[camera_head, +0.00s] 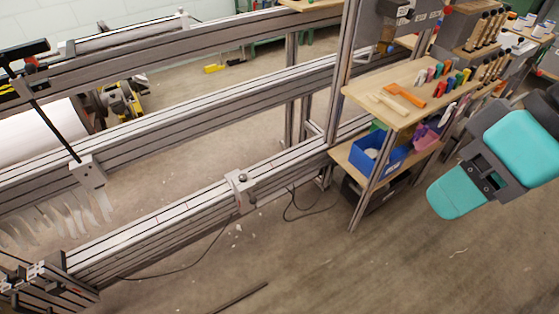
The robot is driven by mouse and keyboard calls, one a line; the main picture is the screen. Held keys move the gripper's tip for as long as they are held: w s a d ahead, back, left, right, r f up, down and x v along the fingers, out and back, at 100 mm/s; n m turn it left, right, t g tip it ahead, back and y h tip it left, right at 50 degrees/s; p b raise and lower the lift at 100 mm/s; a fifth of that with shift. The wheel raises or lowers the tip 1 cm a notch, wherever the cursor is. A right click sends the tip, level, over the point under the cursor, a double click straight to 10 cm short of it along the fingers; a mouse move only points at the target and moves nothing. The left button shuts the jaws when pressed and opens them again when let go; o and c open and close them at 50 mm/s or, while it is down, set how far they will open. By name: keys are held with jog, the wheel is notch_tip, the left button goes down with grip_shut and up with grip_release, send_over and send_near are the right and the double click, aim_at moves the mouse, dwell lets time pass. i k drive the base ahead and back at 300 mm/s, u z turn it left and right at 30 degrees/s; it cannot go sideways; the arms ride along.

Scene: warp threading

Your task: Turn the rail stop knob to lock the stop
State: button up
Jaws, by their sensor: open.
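The rail stop (239,194) is a small pale metal block clamped on the near aluminium rail, around the middle of the view. Its dark knob (243,178) shows on the top of the block; its turn angle is too small to tell. My gripper (486,180), with teal parts and a dark grey middle, is at the far right. It is open and holds nothing that I can see. It is well to the right of the stop, apart from it, with the wooden shelf unit between them in the picture. Its fingertips are hard to make out.
The wooden shelf (372,82) holds coloured clips and tools. A blue bin (377,156) sits on the lower shelf. Another carriage block (88,171) with a black rod stands on a rail at left. The floor (340,270) in front is mostly clear.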

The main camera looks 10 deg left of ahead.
aim_at(243, 178)
jog(key=i, duration=1.05)
jog(key=u, duration=0.85)
